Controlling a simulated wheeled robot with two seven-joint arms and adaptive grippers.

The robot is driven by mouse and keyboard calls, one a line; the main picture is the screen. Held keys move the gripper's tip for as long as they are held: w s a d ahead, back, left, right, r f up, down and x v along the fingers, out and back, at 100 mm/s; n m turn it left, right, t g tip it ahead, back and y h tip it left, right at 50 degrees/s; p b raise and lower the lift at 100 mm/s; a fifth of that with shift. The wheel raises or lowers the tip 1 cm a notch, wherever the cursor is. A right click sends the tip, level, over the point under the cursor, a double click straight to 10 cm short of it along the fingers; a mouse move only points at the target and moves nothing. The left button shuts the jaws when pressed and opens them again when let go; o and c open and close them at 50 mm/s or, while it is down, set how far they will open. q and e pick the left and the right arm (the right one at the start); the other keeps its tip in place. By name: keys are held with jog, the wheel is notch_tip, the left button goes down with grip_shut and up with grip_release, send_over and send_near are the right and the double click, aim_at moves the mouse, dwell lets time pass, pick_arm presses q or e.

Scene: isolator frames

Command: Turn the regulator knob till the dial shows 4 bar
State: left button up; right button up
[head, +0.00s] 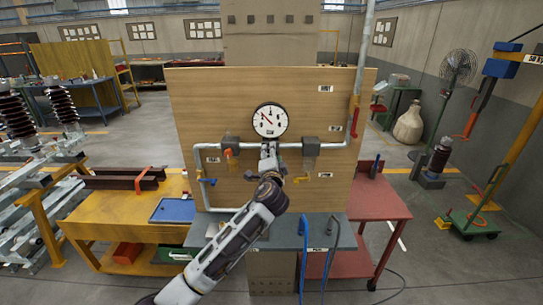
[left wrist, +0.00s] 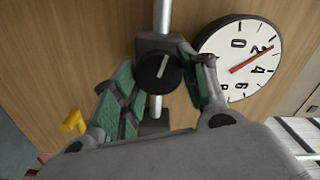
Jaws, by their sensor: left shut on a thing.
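The pressure dial (head: 270,120) is white with a black rim and sits on the wooden panel above the pipe. In the left wrist view the dial (left wrist: 225,55) shows its red needle close to the 2. The regulator knob (left wrist: 158,72) is black and round with a white mark line, set on a grey body on the pipe. My left gripper (head: 268,150) is just below the dial and hides the knob in the head view. In the left wrist view the green-padded fingers of my left gripper (left wrist: 160,90) are shut on the knob, one either side. My right gripper is not in view.
The wooden panel (head: 205,100) carries grey pipes, an orange valve handle (head: 229,153) and a blue valve handle (head: 207,181). A yellow bench (head: 105,212) stands at the left and a red cart (head: 385,205) at the right.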

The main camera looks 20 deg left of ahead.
pick_arm(q)
jog(key=shift+f+m, duration=0.15)
jog(key=shift+m, duration=1.75)
jog(key=shift+f+m, duration=0.1)
jog(key=shift+m, duration=1.8)
jog(key=o, duration=1)
jog(key=shift+v, duration=6)
